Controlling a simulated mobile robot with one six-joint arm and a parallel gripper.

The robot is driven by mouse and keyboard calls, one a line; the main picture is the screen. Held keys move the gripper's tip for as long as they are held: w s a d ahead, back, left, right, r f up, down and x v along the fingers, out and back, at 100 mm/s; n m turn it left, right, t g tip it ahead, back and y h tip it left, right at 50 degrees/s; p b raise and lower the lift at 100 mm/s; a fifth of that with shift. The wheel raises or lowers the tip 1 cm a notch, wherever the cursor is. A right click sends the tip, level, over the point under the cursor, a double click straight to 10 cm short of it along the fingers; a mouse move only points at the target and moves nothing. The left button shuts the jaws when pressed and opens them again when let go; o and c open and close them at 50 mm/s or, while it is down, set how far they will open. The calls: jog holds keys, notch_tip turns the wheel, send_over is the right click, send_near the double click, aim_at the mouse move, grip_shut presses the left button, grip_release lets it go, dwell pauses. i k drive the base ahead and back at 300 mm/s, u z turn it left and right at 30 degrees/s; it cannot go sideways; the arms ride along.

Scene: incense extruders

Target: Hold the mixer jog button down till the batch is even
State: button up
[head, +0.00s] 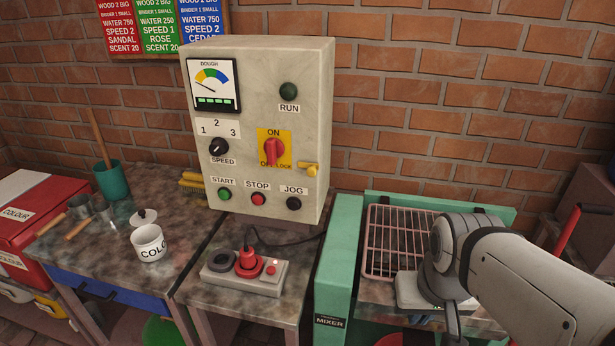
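The black JOG button (293,203) is at the lower right of the pale control cabinet (315,120), and nothing touches it. The DOUGH meter (213,84) is at the cabinet's upper left; its needle points to the left side of the coloured arc, above a green bar display. The RUN lamp (288,91) looks dark green. The teal mixer (333,275) has a wire guard (385,232) over its top; the dough cannot be made out. My gripper (453,325) points down over the mixer's front, right of and well away from the button. Its finger opening is not clear.
The cabinet also has green START (224,194), red STOP (258,199), a SPEED knob (219,147), a red main switch (274,150) and a yellow lock (312,169). A grey control box with a red plug (248,258) stands before it. A white cup (149,244) stands left.

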aim_at(293, 205)
jog(key=z, duration=0.65)
jog(key=k, duration=1.1)
jog(key=u, duration=0.95)
jog(key=i, duration=1)
